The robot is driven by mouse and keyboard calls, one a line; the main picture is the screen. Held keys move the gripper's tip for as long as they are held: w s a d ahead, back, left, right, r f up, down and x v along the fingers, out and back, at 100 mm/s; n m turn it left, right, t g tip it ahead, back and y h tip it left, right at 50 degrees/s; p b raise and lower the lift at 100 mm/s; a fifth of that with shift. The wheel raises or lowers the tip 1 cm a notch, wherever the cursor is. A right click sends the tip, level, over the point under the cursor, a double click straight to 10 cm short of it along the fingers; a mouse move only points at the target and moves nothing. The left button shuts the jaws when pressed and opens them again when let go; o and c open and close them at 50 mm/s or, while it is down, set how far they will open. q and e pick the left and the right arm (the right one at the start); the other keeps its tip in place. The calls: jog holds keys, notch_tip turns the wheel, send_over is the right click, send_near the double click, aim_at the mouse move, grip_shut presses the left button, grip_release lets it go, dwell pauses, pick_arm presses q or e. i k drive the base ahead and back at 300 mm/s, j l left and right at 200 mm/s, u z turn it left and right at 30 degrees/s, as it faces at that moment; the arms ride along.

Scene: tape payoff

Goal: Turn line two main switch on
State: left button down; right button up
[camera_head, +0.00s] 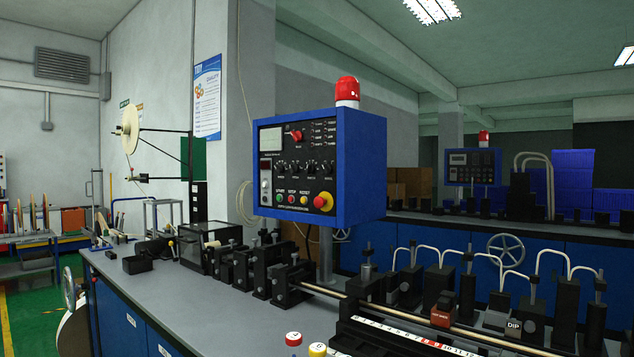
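A blue control box (360,165) stands on a post above the near bench, its dark front panel facing left. A red rotary switch (296,135) sits near the top of that panel; its setting is too small to read. Below it are a row of black knobs (297,168), small round buttons (291,198) and a red mushroom button (322,202) on a yellow base. A second control box (472,166) stands farther back at right, with a red knob (485,187). I cannot tell which box belongs to line two. Neither gripper is in view.
The near grey bench (190,300) carries black fixtures (270,270), a long rod and a ruler strip (400,335). Green floor (35,325) is open at left.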

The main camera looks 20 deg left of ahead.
aim_at(297, 136)
jog(key=i+j, duration=0.1)
jog(key=j, duration=0.3)
jog(key=i+j+u, duration=0.1)
jog(key=j, duration=0.3)
jog(key=i+j, duration=0.2)
jog(key=j, duration=0.25)
jog(key=i+j, duration=0.1)
jog(key=j, duration=0.3)
jog(key=i+j+u, duration=0.1)
jog(key=j, duration=0.3)
jog(key=i+j, duration=0.2)
jog(key=j, duration=0.15)
jog(key=i+j+u, duration=0.1)
jog(key=j, duration=0.3)
jog(key=i, duration=0.05)
